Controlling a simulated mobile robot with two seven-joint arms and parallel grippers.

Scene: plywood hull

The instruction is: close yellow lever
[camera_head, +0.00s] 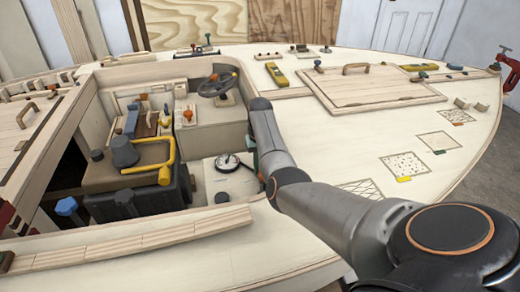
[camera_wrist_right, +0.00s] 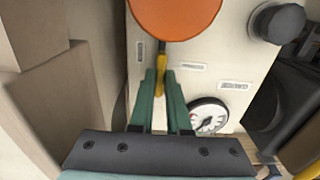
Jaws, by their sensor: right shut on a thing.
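The yellow lever (camera_wrist_right: 184,112) is a slim yellow piece in the right wrist view, partly covered by the green fingers of my right gripper (camera_wrist_right: 161,76). The fingers are close together and shut on it. A short dark piece joins the lever's upper end toward a large orange round part (camera_wrist_right: 176,15). In the head view my right arm reaches into the cockpit, and only a bit of the green right gripper (camera_head: 252,158) shows beside the arm. The lever is hidden there behind the arm. My left gripper is not in view.
A white dial (camera_wrist_right: 209,117) sits beside the fingers; it also shows in the head view (camera_head: 227,162). A dark knob (camera_wrist_right: 281,23) is near it. A seat with a yellow tube handle (camera_head: 160,165) and a steering wheel (camera_head: 217,85) stand close by. The deck's front right is mostly flat.

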